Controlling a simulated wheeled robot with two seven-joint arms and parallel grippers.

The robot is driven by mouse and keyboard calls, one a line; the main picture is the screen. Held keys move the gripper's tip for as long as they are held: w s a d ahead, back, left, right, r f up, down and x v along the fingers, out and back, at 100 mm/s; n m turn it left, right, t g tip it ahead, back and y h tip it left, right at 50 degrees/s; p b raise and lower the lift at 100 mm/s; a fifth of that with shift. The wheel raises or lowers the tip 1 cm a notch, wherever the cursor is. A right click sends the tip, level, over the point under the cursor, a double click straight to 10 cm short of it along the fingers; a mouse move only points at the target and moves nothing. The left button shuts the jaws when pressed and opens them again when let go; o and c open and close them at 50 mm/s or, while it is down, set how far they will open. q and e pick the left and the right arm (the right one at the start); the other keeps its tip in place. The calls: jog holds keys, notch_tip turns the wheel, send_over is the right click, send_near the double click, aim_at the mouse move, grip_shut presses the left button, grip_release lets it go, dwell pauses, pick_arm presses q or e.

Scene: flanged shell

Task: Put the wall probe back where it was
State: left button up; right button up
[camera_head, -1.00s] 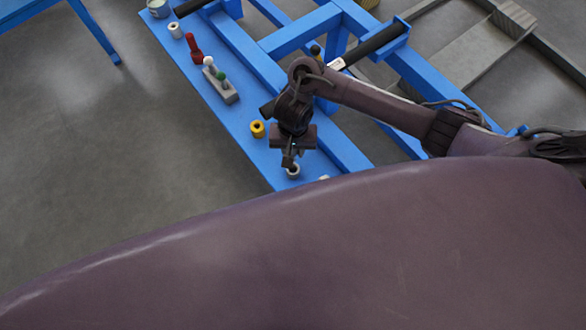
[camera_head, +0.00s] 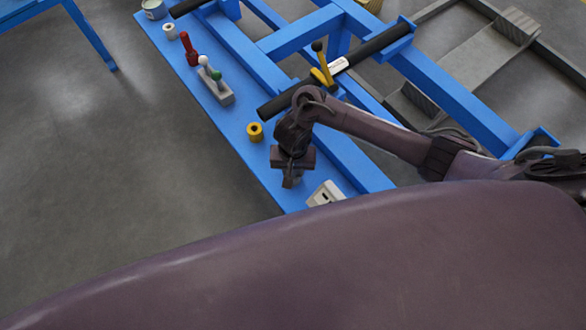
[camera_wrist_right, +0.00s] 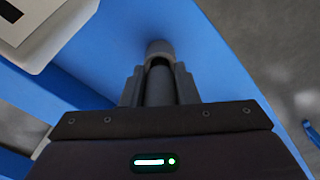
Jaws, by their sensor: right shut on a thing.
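My right gripper (camera_head: 291,181) is at the near end of the blue bench rail. In the wrist view its fingers (camera_wrist_right: 160,88) are shut on a dark grey cylinder, which I take to be the wall probe (camera_wrist_right: 159,84). In the head view the gripper hides the probe and ring. My left gripper is not in view.
A white slotted block (camera_head: 325,193) lies close to the gripper, and a yellow ring (camera_head: 255,131) sits on its other side. Farther along are a grey block with white and green knobs (camera_head: 216,86), a red-handled piece (camera_head: 190,50) and a white ring (camera_head: 170,32).

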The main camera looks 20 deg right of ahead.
jog(key=shift+f, duration=0.15)
jog(key=o, duration=1)
jog(key=shift+c, duration=0.2)
notch_tip(320, 180, up, 12)
jog(key=p, duration=0.9)
jog(key=shift+r, duration=0.2)
